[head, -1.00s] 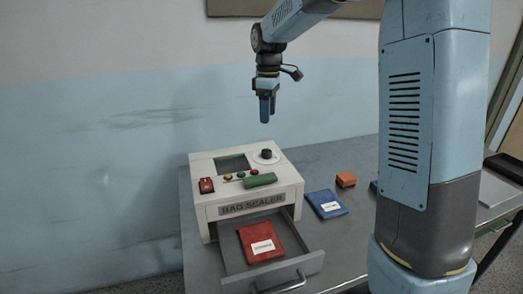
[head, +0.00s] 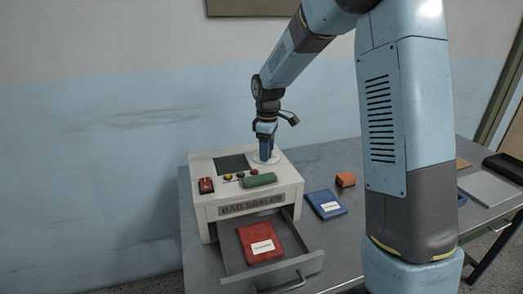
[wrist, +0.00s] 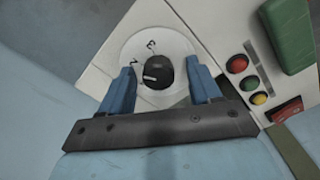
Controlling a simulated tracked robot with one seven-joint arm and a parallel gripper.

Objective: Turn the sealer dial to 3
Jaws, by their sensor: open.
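The bag sealer (head: 207,214) is a cream box on the table with a dark window in its top. Its dial is a black knob (wrist: 158,72) on a white round plate (wrist: 128,47) with dark numerals. In the wrist view a 3 shows near the plate's top edge and another numeral to its left. A pale mark lies on the knob. My gripper (wrist: 163,90) is open, with one blue finger on each side of the knob and gaps between. In the head view my gripper (head: 266,157) points down over the dial and hides the knob.
A green block (head: 259,180), coloured buttons (head: 227,177) and a red switch (head: 206,185) sit on the sealer's top. The drawer (head: 285,273) is open with a red packet (head: 260,243) inside. A blue packet (head: 326,203) and an orange block (head: 345,179) lie to the right.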

